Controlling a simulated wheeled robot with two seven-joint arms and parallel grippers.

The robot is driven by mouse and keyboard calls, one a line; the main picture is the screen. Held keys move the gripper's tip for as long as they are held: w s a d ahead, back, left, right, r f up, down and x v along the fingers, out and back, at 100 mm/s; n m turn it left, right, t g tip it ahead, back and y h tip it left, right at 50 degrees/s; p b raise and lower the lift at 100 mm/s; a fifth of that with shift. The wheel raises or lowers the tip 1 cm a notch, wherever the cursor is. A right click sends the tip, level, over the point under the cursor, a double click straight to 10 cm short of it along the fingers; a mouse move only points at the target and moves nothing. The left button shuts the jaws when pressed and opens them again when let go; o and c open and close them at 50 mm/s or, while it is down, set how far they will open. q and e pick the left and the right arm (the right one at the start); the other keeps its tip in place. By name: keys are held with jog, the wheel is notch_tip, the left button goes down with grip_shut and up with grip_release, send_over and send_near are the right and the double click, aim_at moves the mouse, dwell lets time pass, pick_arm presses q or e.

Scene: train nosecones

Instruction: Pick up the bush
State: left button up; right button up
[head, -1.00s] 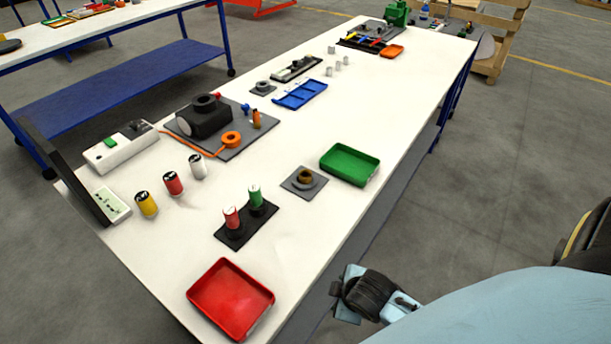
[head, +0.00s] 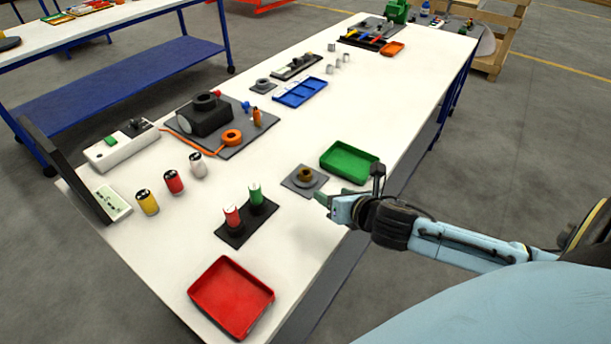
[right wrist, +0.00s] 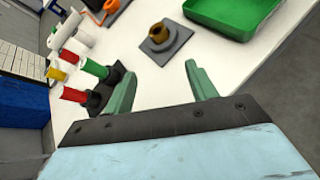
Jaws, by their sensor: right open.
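The bush looks to be the small brown ring (head: 303,172) on a grey square plate (head: 294,184), left of the green tray. In the right wrist view the brown bush (right wrist: 160,30) sits on its plate (right wrist: 174,45), beyond the fingertips. My right gripper (head: 325,199) is over the near edge of the table, just below and right of the plate. In the right wrist view its two green fingers (right wrist: 160,80) are apart with nothing between them. My left gripper is not in view.
A green tray (head: 335,167) stands right of the plate. A black base (head: 236,240) with red and green cylinders stands to the left. A red tray (head: 262,327) lies at the near end. White tabletop (head: 300,222) is bare between them.

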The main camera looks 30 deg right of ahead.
jog(key=w+r+n, duration=0.1)
jog(key=n, duration=0.3)
send_near(304, 171)
jog(key=shift+w+f+t+y+b, duration=0.3)
jog(key=shift+w+f+b, duration=0.15)
jog(key=shift+w, duration=0.3)
jog(key=shift+b+x, duration=0.4)
jog(key=shift+x, duration=2.4)
jog(key=shift+d+f, duration=0.1)
jog(key=shift+s, duration=0.1)
jog(key=c, duration=1.1)
